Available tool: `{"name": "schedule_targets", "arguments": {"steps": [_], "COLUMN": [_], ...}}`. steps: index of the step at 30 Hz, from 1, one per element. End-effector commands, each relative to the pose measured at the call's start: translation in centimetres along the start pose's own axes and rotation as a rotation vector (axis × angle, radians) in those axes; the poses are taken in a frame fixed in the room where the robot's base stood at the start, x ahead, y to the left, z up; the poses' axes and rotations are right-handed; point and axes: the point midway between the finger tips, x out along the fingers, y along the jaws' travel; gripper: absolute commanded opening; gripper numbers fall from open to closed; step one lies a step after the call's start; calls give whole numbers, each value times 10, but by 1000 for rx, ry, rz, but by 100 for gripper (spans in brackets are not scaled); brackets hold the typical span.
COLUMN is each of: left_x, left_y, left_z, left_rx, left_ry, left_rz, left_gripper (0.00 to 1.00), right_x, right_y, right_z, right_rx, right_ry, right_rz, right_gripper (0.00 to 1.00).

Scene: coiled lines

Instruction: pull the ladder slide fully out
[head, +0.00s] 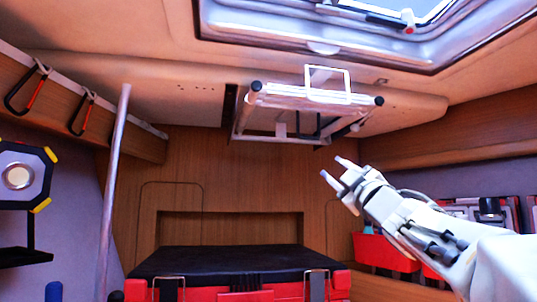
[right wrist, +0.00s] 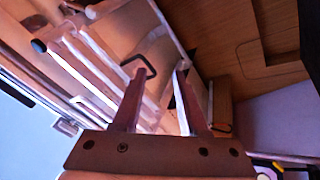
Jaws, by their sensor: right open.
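The ladder slide (head: 310,97) is a white ladder frame with black end caps, mounted under the ceiling at upper centre in the head view. A white rectangular loop (head: 328,70) stands at its front end. My right gripper (head: 334,167) is open and empty, below and to the right of the ladder, apart from it. In the right wrist view the open fingers (right wrist: 163,72) point up, and the ladder's pale rails (right wrist: 95,68) run diagonally behind and left of them. A dark loop (right wrist: 140,58) shows close to the left fingertip; I cannot tell if they touch. My left gripper is not in view.
A skylight frame (head: 300,30) is above the ladder. A grey pole (head: 115,180) stands at left, near carabiners (head: 27,88) and a lamp (head: 18,177). A black-topped red case (head: 235,262) is below. Red bins (head: 385,251) are at right. Open air lies under the ladder.

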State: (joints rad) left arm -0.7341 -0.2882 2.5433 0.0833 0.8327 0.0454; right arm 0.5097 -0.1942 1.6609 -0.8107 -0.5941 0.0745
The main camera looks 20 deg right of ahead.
Motion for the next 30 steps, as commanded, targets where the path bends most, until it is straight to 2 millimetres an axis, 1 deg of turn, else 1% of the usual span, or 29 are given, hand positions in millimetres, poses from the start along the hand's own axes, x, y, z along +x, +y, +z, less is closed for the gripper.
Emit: {"name": "schedule_targets", "arguments": {"steps": [1,3,6,7,9,12,14,16,20,24,28,30], "left_x": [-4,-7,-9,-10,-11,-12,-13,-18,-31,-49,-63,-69], "left_y": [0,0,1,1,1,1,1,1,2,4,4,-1], "left_z": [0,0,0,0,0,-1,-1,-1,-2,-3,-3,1], "left_rx": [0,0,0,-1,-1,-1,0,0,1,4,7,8], "left_ry": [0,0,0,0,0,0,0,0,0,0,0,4], "left_rz": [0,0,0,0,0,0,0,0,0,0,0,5], "left_gripper": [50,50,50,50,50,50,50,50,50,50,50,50], "right_x": [-2,-11,-26,-30,-38,-44,-44,-40,-20,6,28,36], "right_y": [44,81,108,112,117,120,119,119,117,114,110,109], "right_z": [-16,-42,-69,-75,-85,-93,-95,-98,-106,-116,-122,-125], "right_rx": [-128,-299,-500,-548,-636,-708,-726,-730,-725,-725,-724,-725], "right_ry": [70,169,264,285,319,346,354,359,361,362,360,359], "right_rz": [48,69,52,42,15,-15,-25,-29,-29,-29,-28,-27], "right_gripper": [42,42,42,42,42,42,42,42,42,42,42,42]}}
